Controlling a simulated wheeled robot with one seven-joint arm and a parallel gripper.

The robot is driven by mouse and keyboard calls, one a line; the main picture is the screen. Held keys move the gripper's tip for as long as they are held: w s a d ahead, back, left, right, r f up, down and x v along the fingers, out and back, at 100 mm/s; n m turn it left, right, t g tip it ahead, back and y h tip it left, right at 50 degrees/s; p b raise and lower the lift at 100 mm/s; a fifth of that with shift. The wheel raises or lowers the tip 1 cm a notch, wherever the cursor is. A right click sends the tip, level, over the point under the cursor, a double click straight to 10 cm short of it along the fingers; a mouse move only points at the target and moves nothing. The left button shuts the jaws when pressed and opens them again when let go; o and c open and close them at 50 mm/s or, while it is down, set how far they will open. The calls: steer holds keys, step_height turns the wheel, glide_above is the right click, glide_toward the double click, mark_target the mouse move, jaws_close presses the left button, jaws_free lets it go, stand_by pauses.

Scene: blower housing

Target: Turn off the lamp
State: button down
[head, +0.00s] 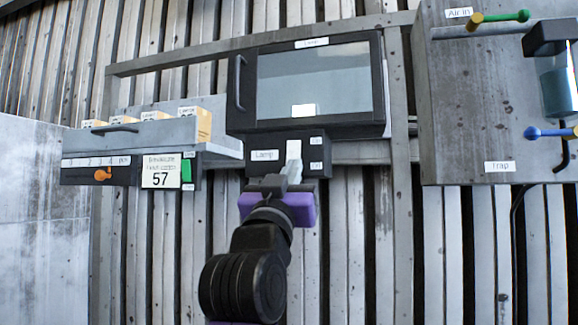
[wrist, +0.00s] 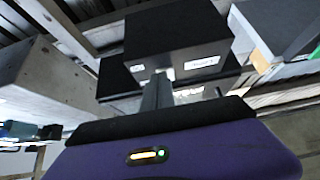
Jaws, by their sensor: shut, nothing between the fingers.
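The lamp switch box (head: 264,141) is a dark box labelled "Lamp" under a glass-fronted cabinet. It has a pale upright switch piece (head: 293,149) in its middle, with two small labels to the right that are too small to read. My gripper (head: 290,176) is shut and empty, its grey fingers pointing up at the lower end of the switch piece. In the wrist view, my fingers (wrist: 157,92) reach to the dark box (wrist: 175,38), whose pale piece (wrist: 165,74) shows just beyond the tips. I cannot tell whether they touch. The fingers partly hide the switch's lower end.
The glass-fronted cabinet (head: 313,80) hangs directly above, with a bright patch behind its glass. A grey drawer (head: 140,133) with wooden blocks and a panel with an orange knob (head: 102,174) are at left. A grey box labelled "Trap" (head: 470,110) is at right.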

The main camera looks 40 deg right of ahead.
steer(key=shift+f, duration=0.1)
steer(key=b, duration=0.2)
steer(key=d+h+b, duration=0.1)
steer(key=b, duration=0.1)
steer(key=shift+w+f, duration=0.2)
steer(key=shift+w, duration=0.15)
steer(key=shift+a+b, duration=0.1)
steer(key=shift+b, duration=0.2)
